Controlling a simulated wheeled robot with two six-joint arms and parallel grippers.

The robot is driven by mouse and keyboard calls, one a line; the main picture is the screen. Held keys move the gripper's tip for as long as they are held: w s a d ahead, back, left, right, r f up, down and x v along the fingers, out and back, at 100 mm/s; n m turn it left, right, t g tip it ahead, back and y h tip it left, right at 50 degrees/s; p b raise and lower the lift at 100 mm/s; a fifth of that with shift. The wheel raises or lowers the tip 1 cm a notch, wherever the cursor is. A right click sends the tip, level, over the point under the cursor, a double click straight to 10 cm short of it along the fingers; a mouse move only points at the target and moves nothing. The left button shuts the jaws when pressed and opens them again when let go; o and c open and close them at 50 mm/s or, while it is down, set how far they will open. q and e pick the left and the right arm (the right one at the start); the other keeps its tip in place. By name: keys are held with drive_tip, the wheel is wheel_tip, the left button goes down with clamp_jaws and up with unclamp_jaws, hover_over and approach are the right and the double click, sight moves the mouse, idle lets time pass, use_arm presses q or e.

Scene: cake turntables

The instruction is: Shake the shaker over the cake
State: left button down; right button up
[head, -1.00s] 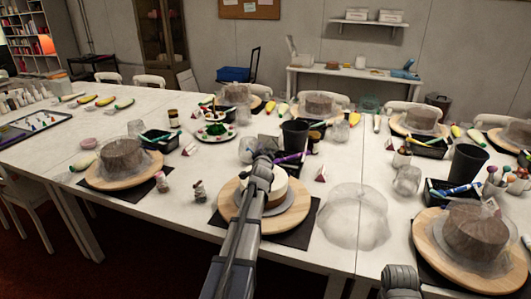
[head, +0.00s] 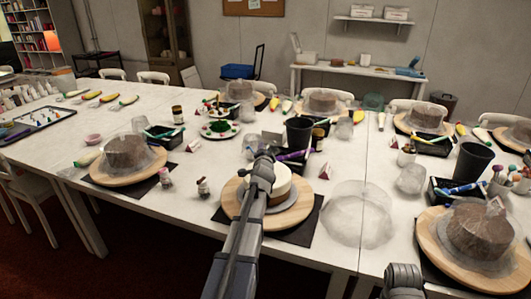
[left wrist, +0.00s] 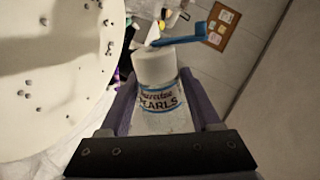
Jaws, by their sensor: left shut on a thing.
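My left gripper (head: 262,165) is over the white-topped cake (head: 281,188), which stands on a round wooden turntable (head: 297,213). In the left wrist view its fingers are shut on a clear shaker (left wrist: 160,118) with a white cap and a label ending in "PEARLS". The shaker looks tipped well over from upright. The cake (left wrist: 50,120) fills the left of the left wrist view, with several small dark pearls scattered on its white top. In the head view the gripper hides the shaker and part of the cake.
A clear dome cover (head: 357,213) lies right of the turntable. A black cup (head: 298,135) and a tray of tubes stand behind. Small jars (head: 203,187) stand to the left. Other brown cakes on turntables, including one at the right (head: 480,231), fill the tables.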

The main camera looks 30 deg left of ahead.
use_arm(q)
drive_tip(key=shift+w+d, duration=0.35)
drive_tip(key=shift+w, duration=0.5)
drive_tip(key=shift+w+d, duration=0.35)
drive_tip(key=shift+w, duration=0.55)
drive_tip(key=shift+w+d, duration=0.35)
drive_tip(key=shift+w, duration=0.5)
drive_tip(key=shift+s+a+f+m+g, duration=0.4)
drive_tip(key=shift+s+a+m, duration=0.3)
drive_tip(key=shift+m, duration=0.3)
drive_tip(key=shift+w, duration=0.1)
drive_tip(key=shift+w+d, duration=0.45)
drive_tip(key=shift+d, duration=0.4)
drive_tip(key=shift+w+d, duration=0.45)
drive_tip(key=shift+d, duration=0.45)
drive_tip(key=shift+w+d, duration=0.45)
drive_tip(key=shift+d, duration=0.4)
drive_tip(key=shift+r+n, duration=0.15)
drive_tip(key=shift+n, duration=0.25)
drive_tip(key=shift+r, duration=0.1)
